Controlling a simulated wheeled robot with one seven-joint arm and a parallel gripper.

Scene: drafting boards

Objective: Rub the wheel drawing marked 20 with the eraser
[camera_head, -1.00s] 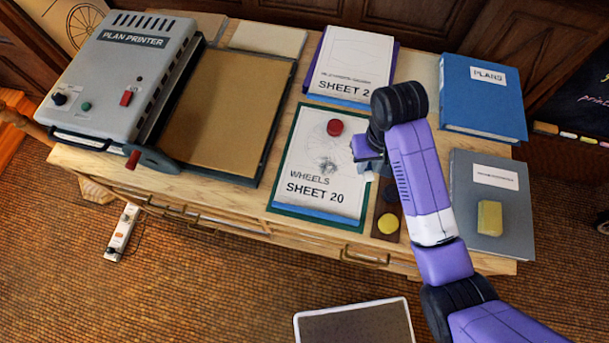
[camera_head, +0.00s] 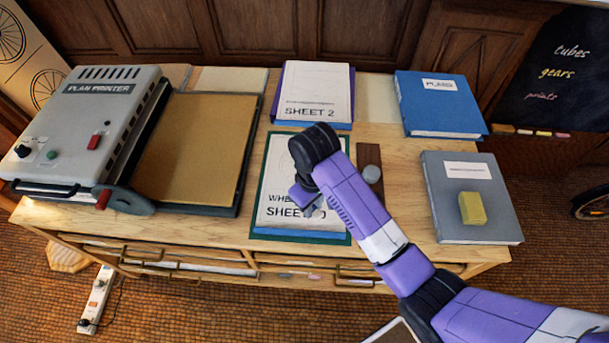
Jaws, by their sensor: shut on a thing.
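The board with the wheels sheet (camera_head: 275,185), marked SHEET 20, lies near the front middle of the desk. My arm now covers most of its right side and its wheel drawing. My gripper (camera_head: 309,204) is over the lower part of this sheet, near the printed number. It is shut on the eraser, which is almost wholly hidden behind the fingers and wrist. I cannot tell whether the eraser touches the paper.
Sheet 2 (camera_head: 316,92) lies behind. A plan printer (camera_head: 95,125) and tan board (camera_head: 195,150) are left. A blue plans binder (camera_head: 440,100) and a grey folder (camera_head: 465,220) with a yellow block (camera_head: 472,208) are right. A brown strip (camera_head: 369,157) lies beside the wheels sheet.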

